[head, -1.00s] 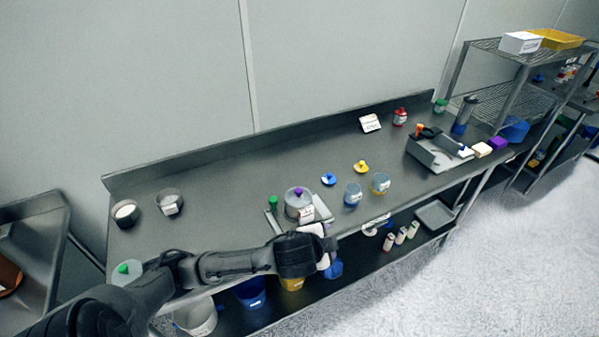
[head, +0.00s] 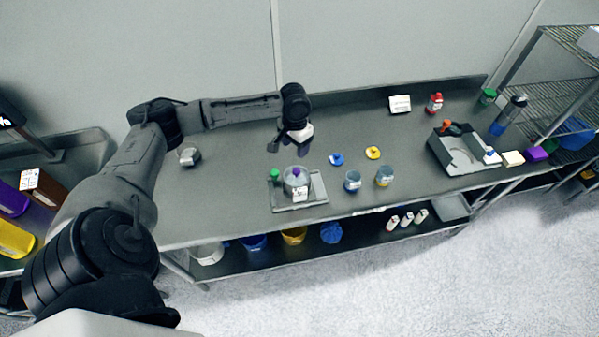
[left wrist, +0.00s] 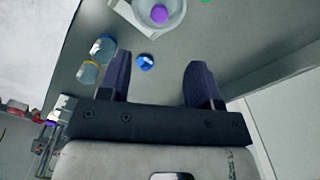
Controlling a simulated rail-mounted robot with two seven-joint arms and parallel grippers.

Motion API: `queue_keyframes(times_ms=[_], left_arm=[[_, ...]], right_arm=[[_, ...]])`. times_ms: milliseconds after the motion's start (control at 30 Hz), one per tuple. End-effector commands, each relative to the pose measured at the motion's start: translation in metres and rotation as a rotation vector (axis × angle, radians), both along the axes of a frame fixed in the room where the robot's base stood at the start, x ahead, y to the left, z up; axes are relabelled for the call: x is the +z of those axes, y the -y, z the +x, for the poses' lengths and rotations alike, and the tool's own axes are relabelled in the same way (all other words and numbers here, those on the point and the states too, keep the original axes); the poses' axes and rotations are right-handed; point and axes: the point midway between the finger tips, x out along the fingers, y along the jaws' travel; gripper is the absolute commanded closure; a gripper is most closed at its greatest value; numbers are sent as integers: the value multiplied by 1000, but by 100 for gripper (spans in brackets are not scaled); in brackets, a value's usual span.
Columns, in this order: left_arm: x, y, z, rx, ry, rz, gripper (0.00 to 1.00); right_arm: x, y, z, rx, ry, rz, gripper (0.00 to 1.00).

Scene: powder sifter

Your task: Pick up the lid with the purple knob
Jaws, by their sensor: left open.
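The lid with the purple knob (head: 296,171) sits on a clear round container (head: 296,189) on a grey tray-like base (head: 318,190) near the front of the table. In the left wrist view the purple knob (left wrist: 160,14) shows at the top edge, beyond my fingertips. My left gripper (head: 295,146) is above the table, behind the container and apart from it. Its two dark fingers (left wrist: 159,75) are spread with nothing between them. My right gripper is in neither view.
A green knob (head: 274,174) stands beside the container. Blue (head: 337,159) and yellow (head: 373,153) knobbed lids lie to its right, with two small cups (head: 352,183) in front. A grey device (head: 460,153) stands farther right. The table's back middle is mostly clear.

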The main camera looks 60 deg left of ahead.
Motion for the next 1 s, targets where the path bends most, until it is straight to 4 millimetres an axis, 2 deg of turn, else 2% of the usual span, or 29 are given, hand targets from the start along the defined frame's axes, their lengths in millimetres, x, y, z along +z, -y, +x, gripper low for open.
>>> queue_keyframes(times_ms=[167, 500, 633, 867, 1000], left_arm=[[-14, 0, 0, 55, -3, 1, 42], [-69, 0, 1, 55, 0, 2, 42], [-81, 0, 0, 53, 0, 3, 42], [-91, 1, 1, 52, 0, 3, 42], [-108, 1, 4, 54, 0, 3, 42]], right_arm=[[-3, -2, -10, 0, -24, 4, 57], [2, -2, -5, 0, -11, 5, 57], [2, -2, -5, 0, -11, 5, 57], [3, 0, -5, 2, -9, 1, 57], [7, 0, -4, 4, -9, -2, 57]])
